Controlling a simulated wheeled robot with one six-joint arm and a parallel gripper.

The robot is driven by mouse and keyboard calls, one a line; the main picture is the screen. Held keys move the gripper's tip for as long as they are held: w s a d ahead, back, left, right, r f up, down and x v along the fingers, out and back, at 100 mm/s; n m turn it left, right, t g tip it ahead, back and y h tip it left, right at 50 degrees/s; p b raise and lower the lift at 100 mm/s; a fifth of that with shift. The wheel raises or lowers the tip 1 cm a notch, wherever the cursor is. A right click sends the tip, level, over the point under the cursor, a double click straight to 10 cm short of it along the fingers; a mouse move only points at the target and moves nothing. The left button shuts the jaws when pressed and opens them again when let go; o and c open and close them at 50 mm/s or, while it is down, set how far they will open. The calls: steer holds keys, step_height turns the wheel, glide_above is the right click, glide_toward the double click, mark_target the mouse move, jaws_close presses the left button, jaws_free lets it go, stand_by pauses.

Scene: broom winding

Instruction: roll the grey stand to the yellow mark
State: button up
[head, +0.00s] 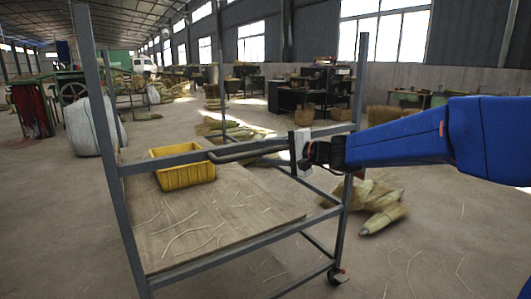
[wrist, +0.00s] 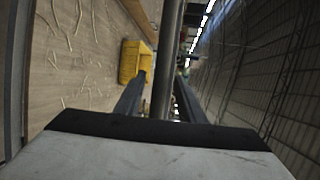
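The grey stand (head: 245,239) is a tall metal frame with a wooden shelf and a caster at its front right foot. It stands upright directly ahead in the head view. My gripper (head: 208,155) reaches in from the right at the height of its upper rail. In the wrist view the two dark fingers of my gripper (wrist: 160,85) stand apart, with a grey bar (wrist: 168,50) between them. A narrow gap seems to show beside the left finger; contact is unclear. I see no yellow mark on the floor in either view.
A yellow crate (head: 185,175) sits on the stand's shelf among loose straws. Bundles of straw (head: 378,200) lie on the floor to the right. A white sack (head: 95,125) stands behind the left post. Workbenches line the back; the right foreground floor is mostly clear.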

steer(key=shift+w+a, duration=0.15)
steer(key=shift+a, duration=0.05)
jaws_close()
